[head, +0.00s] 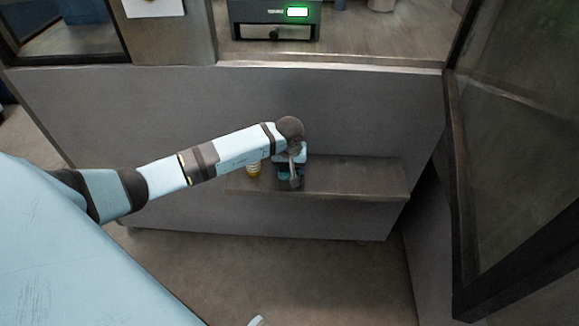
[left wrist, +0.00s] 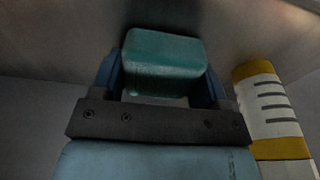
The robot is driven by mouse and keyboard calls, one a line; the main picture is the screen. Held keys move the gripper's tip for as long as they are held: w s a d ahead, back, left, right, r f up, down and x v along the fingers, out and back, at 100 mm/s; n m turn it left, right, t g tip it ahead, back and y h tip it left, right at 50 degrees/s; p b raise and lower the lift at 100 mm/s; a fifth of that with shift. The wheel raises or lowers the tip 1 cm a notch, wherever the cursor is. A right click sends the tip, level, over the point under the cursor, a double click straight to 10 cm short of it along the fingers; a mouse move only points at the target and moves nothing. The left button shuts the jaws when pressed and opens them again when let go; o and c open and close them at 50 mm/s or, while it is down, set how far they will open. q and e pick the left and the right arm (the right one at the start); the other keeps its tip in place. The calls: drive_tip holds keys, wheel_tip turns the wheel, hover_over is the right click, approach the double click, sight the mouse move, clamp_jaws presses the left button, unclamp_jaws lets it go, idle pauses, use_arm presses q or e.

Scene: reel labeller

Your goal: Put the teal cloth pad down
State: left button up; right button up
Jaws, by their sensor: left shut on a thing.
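The teal cloth pad (left wrist: 165,62) is a rounded block between the two blue fingers of my left gripper (left wrist: 160,82) in the left wrist view. The gripper is shut on it. In the head view my left gripper (head: 290,170) is over the left part of a low wooden shelf (head: 360,180), and only a little teal shows beside it; my wrist hides most of the pad. I cannot tell whether the pad touches the shelf.
A white and yellow bottle (head: 253,169) stands on the shelf just left of my left gripper; it is close on the right in the left wrist view (left wrist: 268,105). The shelf's right part is bare. A black device (head: 273,20) with a green display stands on the counter above.

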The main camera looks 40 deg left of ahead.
use_arm(q)
drive_tip(key=shift+f, duration=0.15)
drive_tip(key=o, duration=0.8)
